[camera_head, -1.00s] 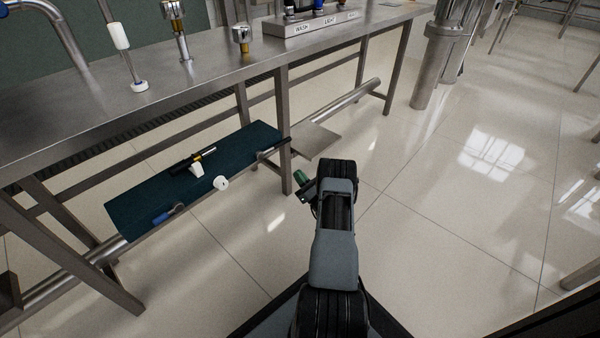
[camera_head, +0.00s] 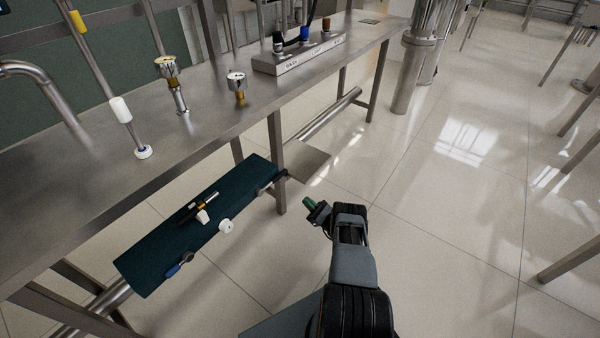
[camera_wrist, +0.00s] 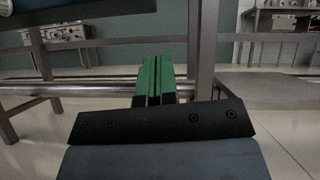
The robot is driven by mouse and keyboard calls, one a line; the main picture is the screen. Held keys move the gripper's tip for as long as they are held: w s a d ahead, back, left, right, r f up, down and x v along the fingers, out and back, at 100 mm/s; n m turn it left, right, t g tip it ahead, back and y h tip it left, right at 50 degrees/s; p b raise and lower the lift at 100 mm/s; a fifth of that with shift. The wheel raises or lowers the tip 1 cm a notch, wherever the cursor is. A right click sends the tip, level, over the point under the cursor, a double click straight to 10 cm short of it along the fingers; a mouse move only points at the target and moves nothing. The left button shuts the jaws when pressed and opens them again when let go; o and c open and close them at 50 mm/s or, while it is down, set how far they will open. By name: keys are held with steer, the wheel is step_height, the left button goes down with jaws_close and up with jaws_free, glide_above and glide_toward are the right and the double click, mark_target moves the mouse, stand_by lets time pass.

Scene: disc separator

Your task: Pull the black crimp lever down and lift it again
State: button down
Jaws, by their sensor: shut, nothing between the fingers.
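A dark teal panel (camera_head: 165,250) sits low in front of the bench. Near its middle is a black bar with a brass-coloured part (camera_head: 198,208) and a white knob. At its right end is a slim black lever-like piece (camera_head: 272,181). I cannot tell which of these is the crimp lever. My gripper (camera_head: 309,203), with green fingertips, is to the right of the panel, apart from it and touching nothing. In the wrist view its green fingers (camera_wrist: 158,77) are together and empty. A bench leg stands just right of them, and no lever shows clearly there.
A white round knob (camera_head: 226,227) and a blue-handled valve (camera_head: 180,265) are on the panel's front edge. The steel bench (camera_head: 60,190) is above, with gauges and a labelled block (camera_head: 298,55). A bench leg (camera_head: 277,160) stands between panel and gripper.

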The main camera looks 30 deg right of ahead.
steer(key=w+a+r+b, duration=0.4)
steer(key=w+r+b, duration=0.3)
steer(key=r, duration=0.2)
steer(key=shift+a, duration=0.15)
steer(key=shift+r, duration=0.1)
stand_by(0.4)
